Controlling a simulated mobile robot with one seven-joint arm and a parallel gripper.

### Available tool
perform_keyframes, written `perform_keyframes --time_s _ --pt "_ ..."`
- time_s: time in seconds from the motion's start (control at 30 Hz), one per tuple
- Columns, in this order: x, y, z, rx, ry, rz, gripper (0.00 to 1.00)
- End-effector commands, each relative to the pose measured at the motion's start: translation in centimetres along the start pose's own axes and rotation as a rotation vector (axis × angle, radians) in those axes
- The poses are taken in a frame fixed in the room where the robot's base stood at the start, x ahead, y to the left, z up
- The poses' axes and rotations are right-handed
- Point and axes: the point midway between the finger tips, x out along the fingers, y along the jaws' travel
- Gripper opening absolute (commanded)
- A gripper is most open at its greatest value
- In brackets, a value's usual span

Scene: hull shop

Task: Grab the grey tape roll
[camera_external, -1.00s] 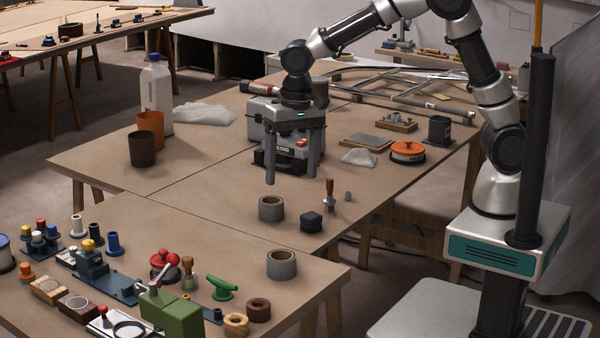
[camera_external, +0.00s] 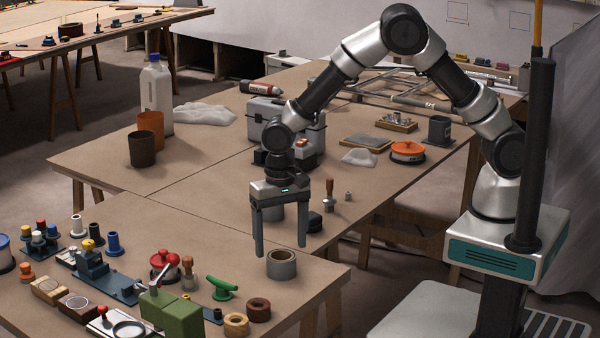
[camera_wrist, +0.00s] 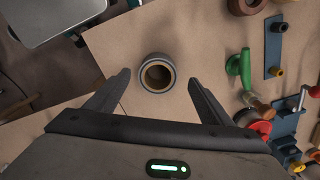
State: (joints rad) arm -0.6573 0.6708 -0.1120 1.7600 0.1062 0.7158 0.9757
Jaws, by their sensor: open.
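A grey tape roll (camera_external: 282,270) lies flat on the near table, close to its right-hand corner. My gripper (camera_external: 280,248) points down above it, with its two fingers spread wide and nothing between them. In the wrist view the roll (camera_wrist: 144,70) shows from above, around the level of the fingertips and roughly midway between them, with brown inside its hole. A second grey roll (camera_external: 271,215) stands farther back on the table, partly hidden behind my gripper.
A black block (camera_external: 314,222) and a wooden-handled tool (camera_external: 329,194) stand behind my gripper. Left of the roll are wooden rings (camera_external: 259,310), a green handle (camera_external: 222,287) and a green box (camera_external: 172,318). The table around the near roll is fairly clear.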

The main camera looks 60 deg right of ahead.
Motion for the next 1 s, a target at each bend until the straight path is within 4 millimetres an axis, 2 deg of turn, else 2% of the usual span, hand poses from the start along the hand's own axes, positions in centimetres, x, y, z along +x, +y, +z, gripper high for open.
perform_keyframes --time_s 0.17,0.43,0.67,0.77,0.93,1.0 --pt "1.2 0.2 -0.1 0.000 -0.002 0.003 0.75" --pt "5.0 0.3 -0.5 -0.001 -0.002 0.003 0.75" --pt "5.2 0.3 -0.5 -0.001 0.000 0.000 0.75" --pt "5.2 0.3 -0.5 -0.001 0.000 0.000 0.61" --pt "5.2 0.3 -0.5 -0.001 0.000 0.000 0.33" --pt "5.2 0.3 -0.5 -0.001 0.000 0.000 0.30"
